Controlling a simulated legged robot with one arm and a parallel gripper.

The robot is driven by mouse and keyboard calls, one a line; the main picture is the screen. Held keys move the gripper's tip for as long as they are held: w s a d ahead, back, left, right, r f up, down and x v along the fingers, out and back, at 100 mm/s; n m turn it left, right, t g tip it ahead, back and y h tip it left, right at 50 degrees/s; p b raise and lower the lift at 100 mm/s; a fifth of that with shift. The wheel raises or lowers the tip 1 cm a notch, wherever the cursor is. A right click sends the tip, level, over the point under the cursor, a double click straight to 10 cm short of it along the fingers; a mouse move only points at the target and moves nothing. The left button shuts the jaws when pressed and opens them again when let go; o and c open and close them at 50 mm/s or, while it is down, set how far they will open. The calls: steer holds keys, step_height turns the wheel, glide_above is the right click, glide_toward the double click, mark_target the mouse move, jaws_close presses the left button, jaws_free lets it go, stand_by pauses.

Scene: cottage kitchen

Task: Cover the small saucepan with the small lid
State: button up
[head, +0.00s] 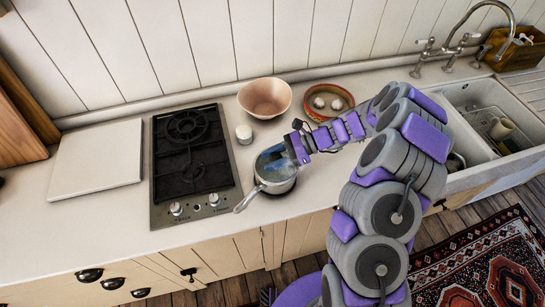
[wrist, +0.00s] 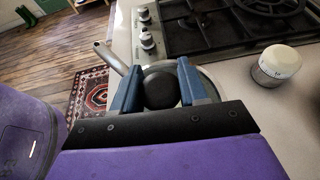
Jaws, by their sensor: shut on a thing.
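The small saucepan (head: 276,186) is metal and stands on the counter just right of the hob, its handle (head: 249,199) pointing to the lower left. In the wrist view its handle (wrist: 109,57) points to the upper left. My gripper (head: 290,152) is over the right side of the pan. In the wrist view my gripper's blue fingers (wrist: 158,74) are shut on the lid's dark round knob (wrist: 160,92). The fingers hide part of the rim.
The black gas hob (head: 191,160) lies left of the pan. A pink bowl (head: 265,97) and a reddish dish (head: 330,101) stand farther back. A white board (head: 98,159) lies at left; the sink (head: 487,103) is at right.

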steer(key=shift+f, duration=0.1)
steer(key=o, duration=0.9)
steer(key=shift+p+v, duration=2.55)
steer(key=shift+v, duration=3.05)
steer(key=s+a+r+n+g+h+b, duration=0.2)
steer(key=s+a+r+n+h+b, duration=0.3)
steer(key=s+r+n, duration=0.7)
steer(key=s+d+n+t+h+b, duration=0.1)
steer(key=s+d+h, duration=0.1)
steer(key=s, duration=0.5)
steer(key=s+d+f+n+t+h+b, duration=0.1)
steer(key=s+d+h, duration=0.2)
steer(key=s, duration=0.5)
steer(key=s+d+n+t+h+b, duration=0.1)
steer(key=s+d+h, duration=0.2)
steer(key=s, duration=0.4)
steer(key=shift+s+d+f, duration=0.15)
steer(key=shift+d+f, duration=0.25)
steer(key=shift+d, duration=0.2)
